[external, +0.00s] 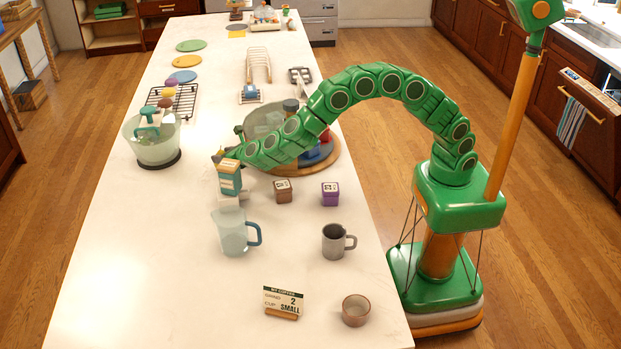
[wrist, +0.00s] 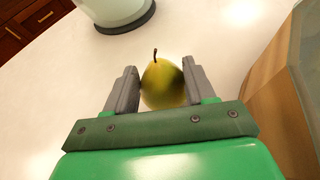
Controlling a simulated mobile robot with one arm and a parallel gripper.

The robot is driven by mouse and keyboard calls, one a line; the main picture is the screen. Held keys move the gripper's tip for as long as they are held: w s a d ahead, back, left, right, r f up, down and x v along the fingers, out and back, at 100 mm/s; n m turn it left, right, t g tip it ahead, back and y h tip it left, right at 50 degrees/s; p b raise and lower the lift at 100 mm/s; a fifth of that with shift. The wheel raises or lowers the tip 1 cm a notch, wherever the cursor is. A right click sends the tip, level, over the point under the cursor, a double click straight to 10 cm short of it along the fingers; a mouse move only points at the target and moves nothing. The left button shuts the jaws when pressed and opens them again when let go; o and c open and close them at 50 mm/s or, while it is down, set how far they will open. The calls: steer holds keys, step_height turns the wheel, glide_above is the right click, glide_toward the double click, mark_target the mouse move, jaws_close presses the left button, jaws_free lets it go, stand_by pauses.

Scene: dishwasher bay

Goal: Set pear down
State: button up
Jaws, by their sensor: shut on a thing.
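A yellow-green pear (wrist: 163,88) with a dark stem sits between the two grey fingers of my gripper (wrist: 159,68) in the wrist view. The fingers are shut on its sides, and the stem points away from my palm. In the external view my gripper (external: 222,162) is over the white counter, left of the round wooden tray. Only a small yellowish tip of the pear shows there, and the rest is hidden. I cannot tell whether the pear touches the counter.
A clear bowl-like container (external: 152,150) with a teal handle stands to the left. The wooden tray (external: 290,170) is close on the right. A glass pitcher (external: 233,235), two small boxes and a grey mug (external: 333,242) stand nearer. Bare counter (external: 150,230) lies at the left front.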

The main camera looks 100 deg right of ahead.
steer(key=o, duration=1.2)
steer(key=shift+s+a+r, duration=0.2)
steer(key=v, duration=1.1)
steer(key=shift+s+a+r, duration=0.1)
steer(key=shift+s, duration=0.05)
